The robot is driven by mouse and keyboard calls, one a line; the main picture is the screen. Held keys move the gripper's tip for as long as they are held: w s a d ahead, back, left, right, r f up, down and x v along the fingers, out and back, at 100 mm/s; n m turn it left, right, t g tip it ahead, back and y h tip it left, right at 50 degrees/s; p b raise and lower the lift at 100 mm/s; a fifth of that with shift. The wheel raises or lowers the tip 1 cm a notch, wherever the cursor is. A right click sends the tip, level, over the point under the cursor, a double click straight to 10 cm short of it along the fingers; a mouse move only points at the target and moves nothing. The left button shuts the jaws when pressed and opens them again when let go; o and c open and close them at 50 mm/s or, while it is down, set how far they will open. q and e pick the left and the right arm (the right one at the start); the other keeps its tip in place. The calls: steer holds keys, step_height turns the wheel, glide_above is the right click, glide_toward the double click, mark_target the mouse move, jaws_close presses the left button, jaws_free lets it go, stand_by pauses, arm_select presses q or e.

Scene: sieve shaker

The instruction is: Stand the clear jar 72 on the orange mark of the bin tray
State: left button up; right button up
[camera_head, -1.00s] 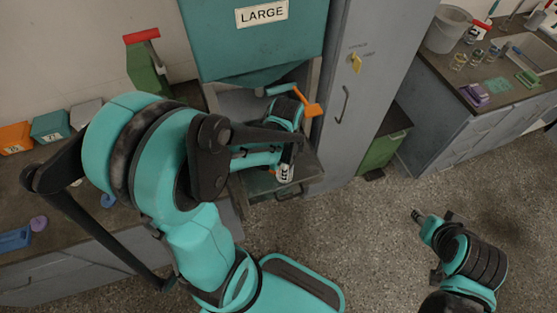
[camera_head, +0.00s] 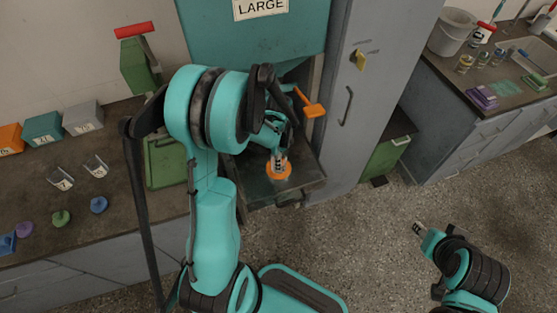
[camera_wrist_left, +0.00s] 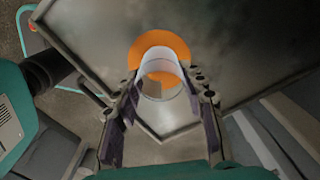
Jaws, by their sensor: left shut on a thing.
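The clear jar (camera_wrist_left: 161,80) is between the fingers of my left gripper (camera_wrist_left: 163,95) in the left wrist view, and the gripper is shut on it. The orange mark (camera_wrist_left: 150,42) shows around and beyond the jar on the grey bin tray (camera_wrist_left: 240,60). In the head view my left gripper (camera_head: 279,160) is over the orange mark (camera_head: 278,176) on the bin tray (camera_head: 310,172). I cannot tell whether the jar touches the tray. The jar's number is not readable. My right gripper (camera_head: 418,229) is over the floor at the lower right, its finger opening unclear.
The teal bin labelled LARGE (camera_head: 250,50) hangs above the tray, with an orange lever (camera_head: 314,109) at its right. Two clear jars (camera_head: 61,178) stand on the left counter near coloured lids (camera_head: 60,218). A grey cabinet (camera_head: 365,90) stands to the right.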

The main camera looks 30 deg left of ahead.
arm_select(q)
steer(key=shift+r, duration=0.15)
steer(key=shift+f, duration=0.3)
steer(key=o, duration=1.2)
steer(key=shift+r, duration=0.1)
steer(key=shift+r, duration=0.1)
